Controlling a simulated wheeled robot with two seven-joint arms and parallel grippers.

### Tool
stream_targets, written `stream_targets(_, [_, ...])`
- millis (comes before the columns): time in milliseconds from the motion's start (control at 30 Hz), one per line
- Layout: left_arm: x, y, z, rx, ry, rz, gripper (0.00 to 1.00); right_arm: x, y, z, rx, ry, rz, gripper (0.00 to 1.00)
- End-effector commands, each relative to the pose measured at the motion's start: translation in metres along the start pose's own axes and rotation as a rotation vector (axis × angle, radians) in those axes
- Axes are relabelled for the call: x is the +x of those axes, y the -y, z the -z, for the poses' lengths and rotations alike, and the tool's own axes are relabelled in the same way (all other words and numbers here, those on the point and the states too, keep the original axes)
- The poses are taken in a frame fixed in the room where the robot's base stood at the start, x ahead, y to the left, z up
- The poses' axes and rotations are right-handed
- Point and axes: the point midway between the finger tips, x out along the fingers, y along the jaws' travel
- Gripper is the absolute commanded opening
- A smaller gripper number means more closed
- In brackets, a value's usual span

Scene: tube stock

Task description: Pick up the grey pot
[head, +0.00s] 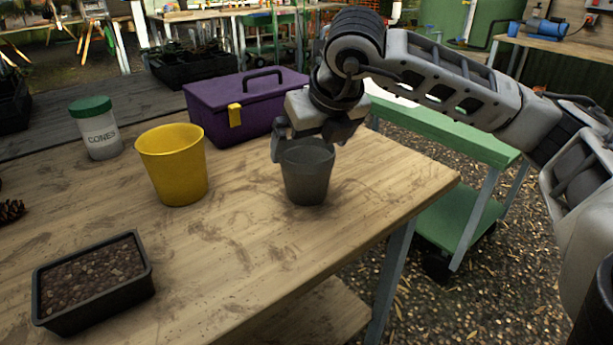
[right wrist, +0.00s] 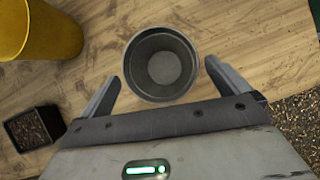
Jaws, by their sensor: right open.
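The grey pot (head: 306,175) stands upright and empty on the wooden table, near its right edge. In the right wrist view the pot (right wrist: 161,66) shows from above, with its round opening facing the camera. My right gripper (head: 303,150) is over the pot from above. In the right wrist view the open fingers of my right gripper (right wrist: 160,82) lie on the left and right of the pot's near side, with small gaps visible. In the head view the gripper hides part of the pot's far rim. My left gripper is in neither view.
A yellow pot (head: 175,168) stands left of the grey pot. A purple toolbox (head: 222,110) is close behind the gripper. A white jar with a green lid (head: 98,130) and a black tray of soil (head: 148,287) are farther left. The table's front middle (head: 235,245) is clear.

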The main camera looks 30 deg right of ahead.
Motion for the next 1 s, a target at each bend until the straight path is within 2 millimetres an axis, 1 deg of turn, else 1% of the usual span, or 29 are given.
stream_targets(167, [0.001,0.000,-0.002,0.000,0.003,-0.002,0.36,0.011,0.000,0.000,-0.001,0.000,0.001,1.00])
stream_targets(400, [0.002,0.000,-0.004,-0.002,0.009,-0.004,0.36,0.046,0.000,0.002,0.000,-0.001,0.000,1.00])
stream_targets(500, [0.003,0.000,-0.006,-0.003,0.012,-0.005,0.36,0.056,0.000,0.002,-0.001,-0.001,0.000,1.00])
stream_targets(600, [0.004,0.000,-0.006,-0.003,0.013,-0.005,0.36,0.059,0.000,0.002,0.000,0.000,0.000,1.00])
stream_targets(767, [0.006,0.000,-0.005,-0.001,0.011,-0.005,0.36,0.059,0.000,0.002,-0.001,0.000,0.000,1.00])
stream_targets(867, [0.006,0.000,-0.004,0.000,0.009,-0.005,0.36,0.059,0.000,0.002,-0.001,0.000,0.000,0.75])
stream_targets(900, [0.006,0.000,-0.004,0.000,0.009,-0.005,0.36,0.059,0.000,0.002,0.000,0.000,0.000,0.65])
stream_targets(1000, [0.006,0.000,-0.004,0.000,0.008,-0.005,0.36,0.058,0.000,0.001,0.000,0.001,0.000,0.65])
